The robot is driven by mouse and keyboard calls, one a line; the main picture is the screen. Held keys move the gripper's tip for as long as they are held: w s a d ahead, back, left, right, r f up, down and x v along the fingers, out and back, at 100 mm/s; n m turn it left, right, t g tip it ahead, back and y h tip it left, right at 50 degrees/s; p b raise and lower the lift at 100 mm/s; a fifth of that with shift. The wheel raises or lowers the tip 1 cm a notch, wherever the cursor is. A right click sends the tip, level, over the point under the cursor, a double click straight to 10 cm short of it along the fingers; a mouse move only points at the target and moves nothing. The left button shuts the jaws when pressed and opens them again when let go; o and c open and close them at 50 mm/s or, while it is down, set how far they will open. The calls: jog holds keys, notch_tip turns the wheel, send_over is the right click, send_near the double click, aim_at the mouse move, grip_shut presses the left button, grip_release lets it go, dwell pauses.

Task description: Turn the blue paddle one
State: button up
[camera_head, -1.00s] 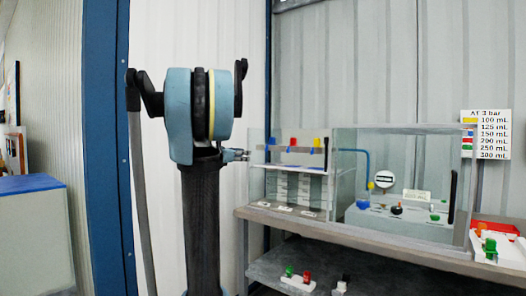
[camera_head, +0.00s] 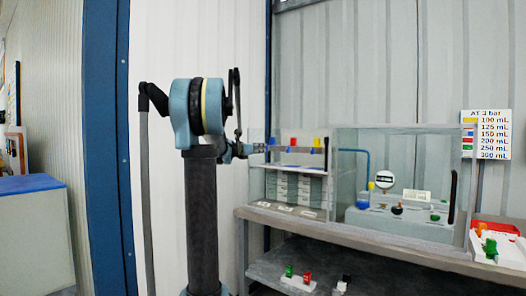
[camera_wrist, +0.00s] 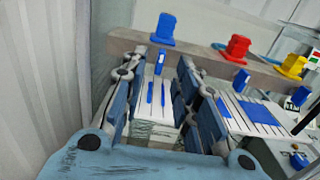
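A blue paddle (camera_head: 271,142) stands at the left end of a row on a ledge, beside a red one (camera_head: 292,143) and a yellow one (camera_head: 317,143). In the wrist view the blue paddle (camera_wrist: 162,28) stands upright on the ledge, just beyond my fingertips. My gripper (camera_wrist: 163,62) is open, its two fingers well apart and pointing toward the ledge. A small blue tab (camera_wrist: 160,59) on the ledge's front shows between the fingertips. In the head view my gripper (camera_head: 256,148) is small beside the ledge's left end; its fingers are hard to make out.
White drawer-like blocks (camera_head: 297,187) sit below the ledge. A clear-walled case (camera_head: 400,150) with a gauge (camera_head: 384,180) stands to the right on the bench (camera_head: 345,226). A corrugated wall is close on the left in the wrist view. A lower shelf holds small coloured parts.

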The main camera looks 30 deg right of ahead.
aim_at(267, 148)
jog(key=x, duration=0.5)
jog(key=shift+w+d, duration=0.1)
jog(key=shift+d, duration=0.2)
grip_shut()
